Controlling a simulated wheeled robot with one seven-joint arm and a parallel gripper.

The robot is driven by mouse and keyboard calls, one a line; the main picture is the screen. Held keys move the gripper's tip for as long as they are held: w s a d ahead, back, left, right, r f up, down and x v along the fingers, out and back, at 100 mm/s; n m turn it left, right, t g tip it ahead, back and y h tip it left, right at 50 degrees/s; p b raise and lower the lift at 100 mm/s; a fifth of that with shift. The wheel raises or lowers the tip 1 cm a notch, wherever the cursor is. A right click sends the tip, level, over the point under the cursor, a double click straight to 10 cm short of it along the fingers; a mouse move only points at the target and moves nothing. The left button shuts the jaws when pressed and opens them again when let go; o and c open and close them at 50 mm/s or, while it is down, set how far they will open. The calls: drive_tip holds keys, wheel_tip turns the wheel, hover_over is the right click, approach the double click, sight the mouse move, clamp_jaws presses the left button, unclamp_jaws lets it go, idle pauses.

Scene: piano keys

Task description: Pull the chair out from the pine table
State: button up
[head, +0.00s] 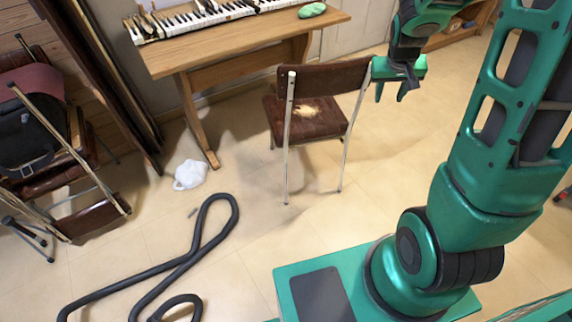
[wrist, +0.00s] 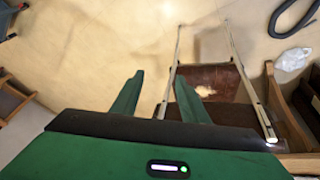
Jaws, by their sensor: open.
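The chair (head: 318,108) has a brown backrest, a worn brown seat with a pale patch and thin metal legs. It stands upright in front of the pine table (head: 240,45), its seat near the table's front edge. My gripper (head: 390,95) is open at the right end of the backrest in the head view. In the wrist view my gripper (wrist: 160,80) has its two green fingers apart, and the chair's near metal post (wrist: 166,95) appears between them. The chair seat (wrist: 205,80) shows beyond. I cannot tell whether a finger touches the post.
A black hose (head: 185,262) loops over the floor at the front left, near a white bag (head: 190,174). Folded chairs (head: 50,140) stand at the left. A keyboard (head: 205,14) and a green object (head: 312,10) lie on the table. Floor behind the chair is clear.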

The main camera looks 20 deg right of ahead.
drive_tip(key=w+a+f+n+t, duration=0.1)
drive_tip(key=w+a+f+t, duration=0.15)
drive_tip(key=w+f, duration=0.7)
drive_tip(key=w+a+f+n+t, duration=0.2)
drive_tip(key=w+a+f, duration=0.1)
drive_tip(key=w+f, duration=0.65)
drive_tip(key=n+t+y, duration=0.1)
drive_tip(key=t+y, duration=0.2)
drive_tip(key=t, duration=0.1)
approach(286, 164)
drive_tip(key=w+d+r, duration=0.6)
drive_tip(key=d+r, duration=0.1)
drive_tip(key=r, duration=0.3)
drive_tip(key=s+a+f+t, duration=0.2)
drive_tip(key=s+a+f, duration=0.1)
drive_tip(key=s+f, duration=0.25)
drive_tip(key=s+a+f+t, duration=0.1)
drive_tip(key=s+a+f, duration=0.3)
drive_tip(key=f, duration=0.2)
drive_tip(key=x, duration=1.3)
drive_tip(key=shift+w+d+f, duration=0.1)
drive_tip(key=shift+w+f, duration=0.15)
drive_tip(key=shift+c, duration=0.6)
clamp_jaws()
